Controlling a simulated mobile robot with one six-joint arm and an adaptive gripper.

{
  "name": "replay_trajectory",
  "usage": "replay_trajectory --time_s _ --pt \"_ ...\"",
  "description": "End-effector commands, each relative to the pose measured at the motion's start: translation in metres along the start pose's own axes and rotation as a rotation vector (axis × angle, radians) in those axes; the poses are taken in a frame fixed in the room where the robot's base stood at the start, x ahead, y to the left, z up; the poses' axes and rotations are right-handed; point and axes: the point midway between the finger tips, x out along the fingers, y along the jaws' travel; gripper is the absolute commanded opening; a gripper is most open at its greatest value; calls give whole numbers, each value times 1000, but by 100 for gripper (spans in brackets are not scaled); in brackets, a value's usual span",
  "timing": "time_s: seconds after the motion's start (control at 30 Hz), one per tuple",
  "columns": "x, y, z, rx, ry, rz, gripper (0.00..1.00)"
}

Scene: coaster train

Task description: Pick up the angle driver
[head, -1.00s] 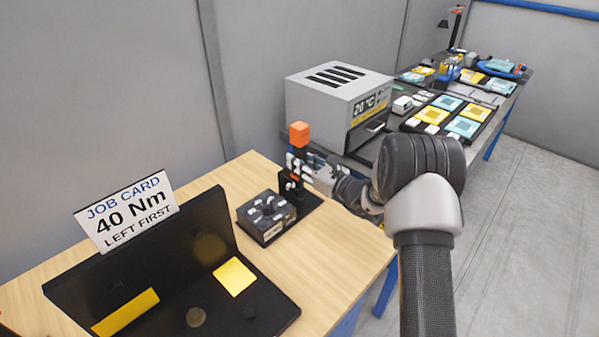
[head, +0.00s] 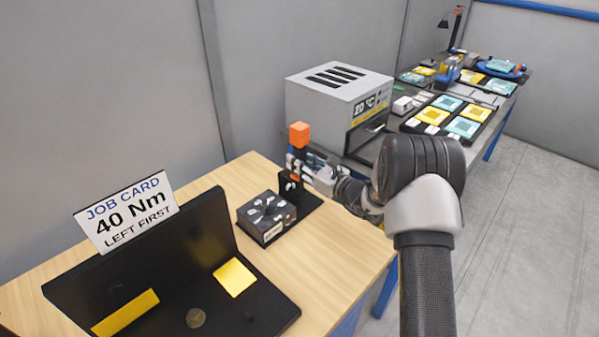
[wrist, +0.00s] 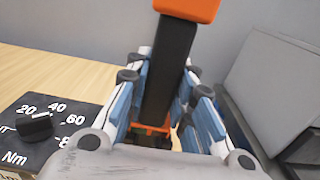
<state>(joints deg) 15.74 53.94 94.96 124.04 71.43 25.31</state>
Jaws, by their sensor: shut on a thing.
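The angle driver (head: 299,135) stands upright, a black body with an orange top, at the far right part of the wooden table. In the wrist view its black shaft and orange top (wrist: 172,65) rise between the fingers. My gripper (head: 302,165) reaches it from the right and is shut on its black body. The wrist view shows the blue-padded fingers (wrist: 168,100) on both sides of the shaft. The driver's lower end is mostly hidden by the gripper, and it stands at a black holder (head: 312,205). I cannot tell whether it is clear of the holder.
A torque dial box (head: 266,218) sits just left of the holder, and its Nm scale shows in the wrist view (wrist: 40,125). A black fixture (head: 180,270) with a job card (head: 125,212) stands front left. A grey oven-like box (head: 335,100) is behind the gripper.

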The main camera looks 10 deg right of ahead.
Motion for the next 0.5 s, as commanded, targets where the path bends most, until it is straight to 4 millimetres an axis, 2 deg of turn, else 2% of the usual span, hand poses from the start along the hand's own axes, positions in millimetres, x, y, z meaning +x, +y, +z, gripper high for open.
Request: replay_trajectory --time_s 0.27,0.5 --pt "1 -1 8 -4 -7 0 0" --pt "1 -1 28 -6 -9 0 0"
